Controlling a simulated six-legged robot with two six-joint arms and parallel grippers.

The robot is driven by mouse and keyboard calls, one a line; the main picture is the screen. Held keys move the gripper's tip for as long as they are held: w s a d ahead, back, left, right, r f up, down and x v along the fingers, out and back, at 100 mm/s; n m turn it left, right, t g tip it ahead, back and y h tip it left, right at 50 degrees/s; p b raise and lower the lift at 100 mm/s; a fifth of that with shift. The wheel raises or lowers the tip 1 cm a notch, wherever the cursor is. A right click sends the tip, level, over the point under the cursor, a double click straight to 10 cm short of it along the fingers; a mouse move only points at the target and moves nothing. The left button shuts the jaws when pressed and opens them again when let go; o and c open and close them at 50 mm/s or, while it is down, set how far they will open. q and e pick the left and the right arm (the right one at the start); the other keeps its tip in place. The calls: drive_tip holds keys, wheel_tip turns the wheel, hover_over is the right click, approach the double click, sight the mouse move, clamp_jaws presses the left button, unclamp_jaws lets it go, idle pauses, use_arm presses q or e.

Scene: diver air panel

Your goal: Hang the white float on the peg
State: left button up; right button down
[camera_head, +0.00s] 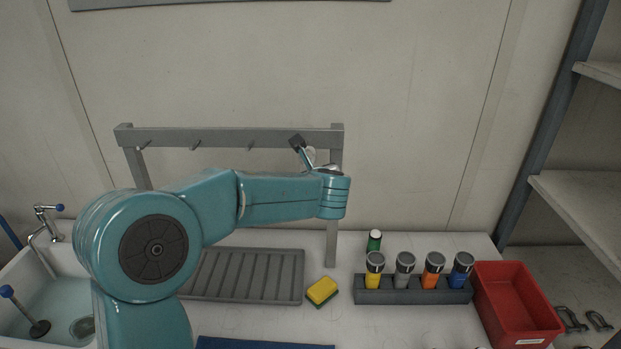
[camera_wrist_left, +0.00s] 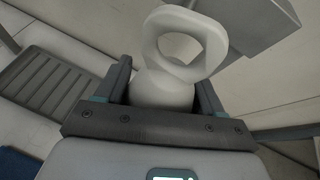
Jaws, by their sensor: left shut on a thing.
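The white float (camera_wrist_left: 163,92) has a round body and a flat eye with a large hole, which points away from my wrist. My left gripper (camera_wrist_left: 162,75) is shut on its body, with one finger on each side. In the head view my left gripper (camera_head: 307,157) is at the right part of the grey peg rail (camera_head: 225,137), and a bit of white float shows there. Pegs (camera_head: 197,145) stick out along the rail; any peg behind the gripper is hidden. Whether the eye touches a peg cannot be told. My right gripper is not in view.
Below are a grey ribbed tray (camera_head: 250,275), a yellow sponge (camera_head: 321,290), a dark holder (camera_head: 415,296) with several capped bottles, and a red bin (camera_head: 515,300). A green bottle (camera_head: 374,241) stands behind the holder. A sink (camera_head: 50,290) is at left, shelves (camera_head: 580,195) at right.

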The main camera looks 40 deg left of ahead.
use_arm(q)
drive_tip(key=shift+w+a, duration=0.1)
drive_tip(key=shift+w, duration=0.15)
drive_tip(key=w+a, duration=0.1)
drive_tip(key=w+a+f+p, duration=0.1)
drive_tip(key=w+a, duration=0.1)
drive_tip(key=shift+w, duration=0.1)
idle(0.4)
drive_tip(key=shift+r, duration=0.1)
idle(0.4)
